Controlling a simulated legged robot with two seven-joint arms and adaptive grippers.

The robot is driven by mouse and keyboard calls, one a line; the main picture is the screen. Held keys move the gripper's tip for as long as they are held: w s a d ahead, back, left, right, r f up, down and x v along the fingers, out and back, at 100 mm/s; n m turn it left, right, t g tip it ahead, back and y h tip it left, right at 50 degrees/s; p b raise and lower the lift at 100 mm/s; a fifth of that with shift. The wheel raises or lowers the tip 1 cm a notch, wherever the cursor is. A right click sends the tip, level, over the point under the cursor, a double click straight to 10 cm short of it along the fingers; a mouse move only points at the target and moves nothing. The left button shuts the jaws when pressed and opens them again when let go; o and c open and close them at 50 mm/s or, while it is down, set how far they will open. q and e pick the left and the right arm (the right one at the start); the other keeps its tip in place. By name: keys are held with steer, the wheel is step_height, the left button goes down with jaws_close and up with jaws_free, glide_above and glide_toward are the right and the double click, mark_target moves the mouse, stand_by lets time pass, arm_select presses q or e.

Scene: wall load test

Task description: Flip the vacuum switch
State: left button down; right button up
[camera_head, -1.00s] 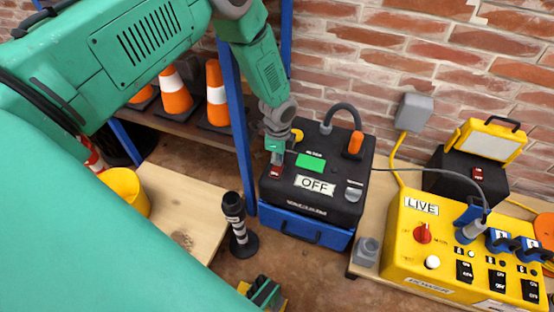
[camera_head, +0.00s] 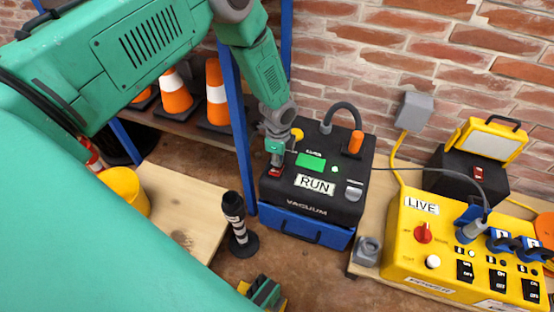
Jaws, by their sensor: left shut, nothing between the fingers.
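The vacuum (camera_head: 325,200) is a black box on a blue base, with a black hose and an orange cap on top. My right gripper is not in view.
A yellow power box (camera_head: 425,262) labelled LIVE, with a red knob and plugged cables, stands at the right. Orange cones (camera_head: 216,92) sit on a shelf behind a blue post (camera_head: 238,140). A wooden table (camera_head: 185,215) is at the left. A brick wall closes the back.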

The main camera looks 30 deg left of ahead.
arm_select(q)
steer(key=shift+r+p, duration=2.7)
steer(key=shift+r, duration=0.75)
steer(key=shift+f, duration=0.1)
